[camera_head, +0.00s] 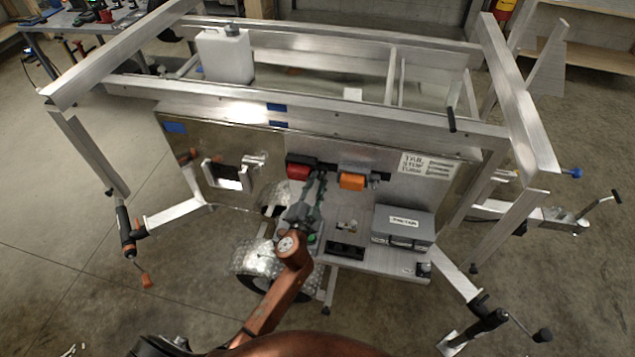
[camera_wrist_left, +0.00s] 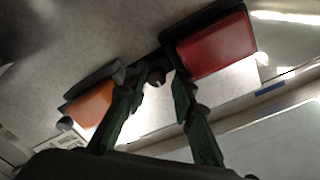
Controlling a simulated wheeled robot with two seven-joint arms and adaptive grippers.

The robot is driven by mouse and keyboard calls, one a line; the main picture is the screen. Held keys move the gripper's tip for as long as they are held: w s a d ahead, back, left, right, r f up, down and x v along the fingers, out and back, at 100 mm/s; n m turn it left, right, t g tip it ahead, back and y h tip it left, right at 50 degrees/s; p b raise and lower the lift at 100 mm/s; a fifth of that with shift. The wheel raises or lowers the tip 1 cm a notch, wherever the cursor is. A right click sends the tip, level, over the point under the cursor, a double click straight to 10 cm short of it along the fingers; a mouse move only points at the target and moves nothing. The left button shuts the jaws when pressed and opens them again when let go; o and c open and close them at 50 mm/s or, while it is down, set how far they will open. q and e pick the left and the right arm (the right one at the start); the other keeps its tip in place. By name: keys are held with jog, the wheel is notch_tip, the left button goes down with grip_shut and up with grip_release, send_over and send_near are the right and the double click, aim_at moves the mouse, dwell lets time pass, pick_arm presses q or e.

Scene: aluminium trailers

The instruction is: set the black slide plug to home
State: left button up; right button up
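A dark rail (camera_head: 330,168) runs along the upright metal panel between a red lamp (camera_head: 299,172) and an orange lamp (camera_head: 352,181). In the left wrist view, a small round black part, which looks like the black slide plug (camera_wrist_left: 155,77), sits between the red lamp (camera_wrist_left: 214,47) and the orange lamp (camera_wrist_left: 90,104). My left gripper (camera_head: 318,182) reaches up to the rail from below. In its wrist view, the left gripper's green-and-black fingers (camera_wrist_left: 154,92) are apart, one on each side of the black part, with gaps showing. My right gripper is not in view.
A grey labelled box (camera_head: 403,228) and a black socket block (camera_head: 346,250) stand on the shelf below the lamps. A white label (camera_head: 427,166) is on the panel at right. Aluminium frame bars (camera_head: 300,102) surround the panel above and at both sides.

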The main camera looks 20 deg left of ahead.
pick_arm(q)
jog(key=s+d, duration=0.1)
jog(key=s, duration=1)
jog(key=shift+s, duration=0.35)
